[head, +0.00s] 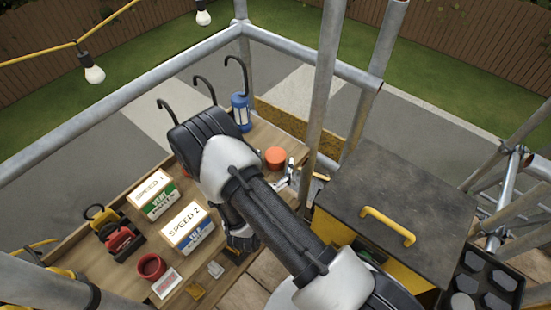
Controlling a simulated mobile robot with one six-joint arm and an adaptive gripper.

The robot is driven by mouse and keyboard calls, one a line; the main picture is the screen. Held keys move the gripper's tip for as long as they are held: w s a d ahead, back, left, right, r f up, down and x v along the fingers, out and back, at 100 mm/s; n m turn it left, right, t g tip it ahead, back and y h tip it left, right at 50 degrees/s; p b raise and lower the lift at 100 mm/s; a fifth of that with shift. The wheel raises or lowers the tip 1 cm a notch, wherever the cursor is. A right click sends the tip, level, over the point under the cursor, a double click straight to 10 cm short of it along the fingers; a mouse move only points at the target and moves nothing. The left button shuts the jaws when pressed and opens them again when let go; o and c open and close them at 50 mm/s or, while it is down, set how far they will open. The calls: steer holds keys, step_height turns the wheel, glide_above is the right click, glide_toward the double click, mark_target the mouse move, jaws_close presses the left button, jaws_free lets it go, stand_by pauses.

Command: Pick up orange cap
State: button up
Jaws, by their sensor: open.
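An orange, round cap-like piece (276,157) sits on the wooden bench at the back, right of my arm's elbow. It stands clear of my arm in the picture. My arm reaches in from the lower right and bends over the middle of the bench. The end of my arm with my gripper (241,240) is mostly hidden beneath the forearm, left of and nearer than the orange piece. Its fingertips are not clearly visible, and I see nothing held.
The wooden bench (118,278) holds boxes marked SPEED 1 (153,195) and SPEED 2 (188,228), a red cup (151,267), a blue lantern (241,113) and metal tools (287,176). Scaffold poles (322,90) and a dark-topped box (395,205) stand to the right.

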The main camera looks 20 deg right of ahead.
steer(key=shift+c, duration=0.5)
steer(key=c, duration=1)
steer(key=shift+r, duration=0.15)
